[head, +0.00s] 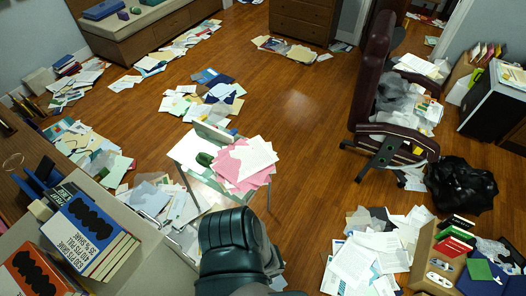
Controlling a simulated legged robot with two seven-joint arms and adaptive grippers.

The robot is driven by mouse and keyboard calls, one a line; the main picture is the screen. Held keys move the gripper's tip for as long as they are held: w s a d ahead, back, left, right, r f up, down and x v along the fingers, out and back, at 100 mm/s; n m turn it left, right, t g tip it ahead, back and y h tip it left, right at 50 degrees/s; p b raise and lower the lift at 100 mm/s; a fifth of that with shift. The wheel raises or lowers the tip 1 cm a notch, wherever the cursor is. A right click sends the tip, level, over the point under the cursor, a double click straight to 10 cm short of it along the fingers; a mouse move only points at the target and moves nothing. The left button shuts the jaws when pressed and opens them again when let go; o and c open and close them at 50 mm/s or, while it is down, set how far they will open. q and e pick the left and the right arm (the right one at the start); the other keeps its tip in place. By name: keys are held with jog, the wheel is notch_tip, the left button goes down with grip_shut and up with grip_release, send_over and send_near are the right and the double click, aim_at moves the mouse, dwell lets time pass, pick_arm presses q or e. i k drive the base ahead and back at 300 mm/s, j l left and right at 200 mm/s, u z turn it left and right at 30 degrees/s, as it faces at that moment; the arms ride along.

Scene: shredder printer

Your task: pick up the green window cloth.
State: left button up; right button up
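I cannot tell for sure which green thing is the window cloth. A small dark green item (205,158) lies on the small white table (186,150) near the middle, left of a stack of pink and white papers. A flat green square (480,269) lies at the bottom right, among things by a cardboard box. A tiny green item (135,10) sits on the bench at the top left. Neither of my grippers shows; only a dark teal part of my own body rises at the bottom centre.
Papers lie scattered over the wooden floor, with a clear stretch (300,110) in the middle. A maroon chair (371,80) loaded with papers and a black bag (461,184) stand right. A desk with book boxes (85,228) is at the lower left.

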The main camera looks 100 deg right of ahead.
aim_at(204, 159)
jog(key=z, duration=2.55)
jog(key=u, duration=4.05)
jog(key=z, duration=4.05)
